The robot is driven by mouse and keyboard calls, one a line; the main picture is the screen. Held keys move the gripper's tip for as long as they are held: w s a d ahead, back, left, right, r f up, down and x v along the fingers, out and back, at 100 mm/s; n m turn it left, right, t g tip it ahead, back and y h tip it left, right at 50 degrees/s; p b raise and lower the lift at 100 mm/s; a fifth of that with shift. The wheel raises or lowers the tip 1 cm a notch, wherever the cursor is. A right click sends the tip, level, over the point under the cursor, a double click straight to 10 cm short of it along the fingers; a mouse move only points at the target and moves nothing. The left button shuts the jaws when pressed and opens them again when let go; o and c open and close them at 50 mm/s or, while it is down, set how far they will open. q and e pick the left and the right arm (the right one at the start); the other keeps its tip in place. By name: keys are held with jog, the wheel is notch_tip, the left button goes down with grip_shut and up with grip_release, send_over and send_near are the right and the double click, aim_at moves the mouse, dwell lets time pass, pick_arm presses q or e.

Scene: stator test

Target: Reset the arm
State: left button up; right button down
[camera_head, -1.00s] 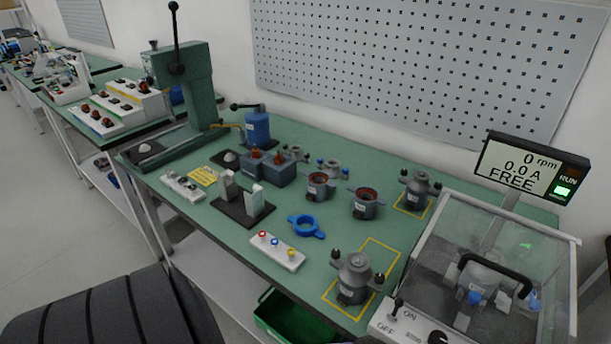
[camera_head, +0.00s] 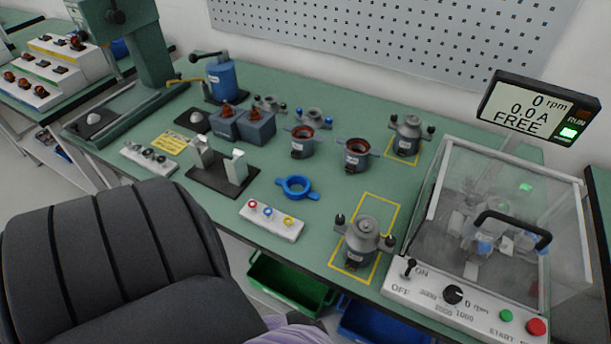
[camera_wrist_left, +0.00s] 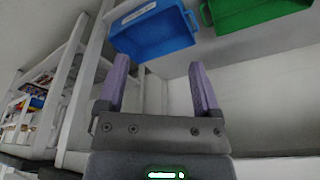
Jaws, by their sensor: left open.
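My left gripper (camera_wrist_left: 160,88) shows in the left wrist view with its two purple fingers spread wide and nothing between them. Beyond the fingers are the underside of the bench, a blue bin (camera_wrist_left: 155,32) and a green bin (camera_wrist_left: 245,12). My right gripper is not in view.
The green bench (camera_head: 330,190) holds a grey motor (camera_head: 362,240) in a yellow outline, a blue ring (camera_head: 297,187), a terminal block (camera_head: 271,219) and a clear-covered tester (camera_head: 490,215). Its display (camera_head: 533,108) reads 0 rpm, FREE. A press (camera_head: 140,50) stands at left.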

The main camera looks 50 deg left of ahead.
pick_arm(q)
jog(key=shift+s+a+f, duration=0.2)
jog(key=shift+s, duration=0.05)
jog(key=s+f+g, duration=0.1)
jog(key=s+f, duration=0.1)
jog(key=s, duration=0.5)
jog(key=s+f+g, duration=0.1)
jog(key=s+f, duration=0.1)
jog(key=s, duration=0.6)
jog(key=shift+s+a+f+y, duration=0.2)
jog(key=shift+a+f+y, duration=0.1)
jog(key=shift+a+f, duration=0.1)
